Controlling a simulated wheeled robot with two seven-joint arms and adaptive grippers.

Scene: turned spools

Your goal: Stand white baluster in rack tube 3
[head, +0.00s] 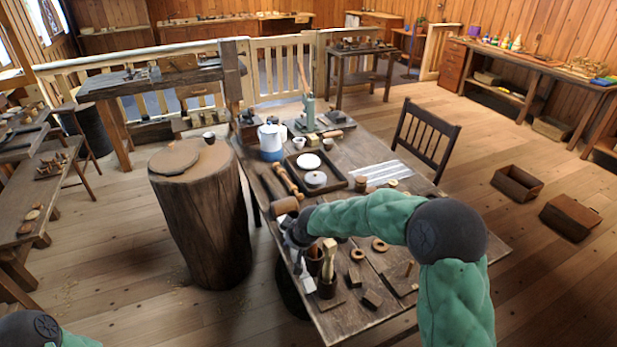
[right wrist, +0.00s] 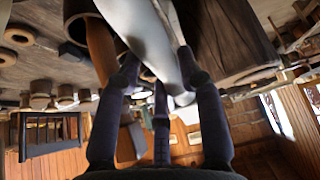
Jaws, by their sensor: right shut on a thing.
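My right gripper (head: 297,240) is over the left edge of the workbench, largely covered by my own wrist in the head view. In the right wrist view its dark fingers (right wrist: 160,68) are shut on the white baluster (right wrist: 147,32), a smooth pale tapering piece. Brown rack tubes (right wrist: 80,14) are close beside the baluster there. I cannot tell whether its end is inside a tube. In the head view a brown tube (head: 327,289) holds a pale turned piece (head: 329,258). Tube numbers are not readable. My left gripper is out of view; only part of that arm shows at lower left.

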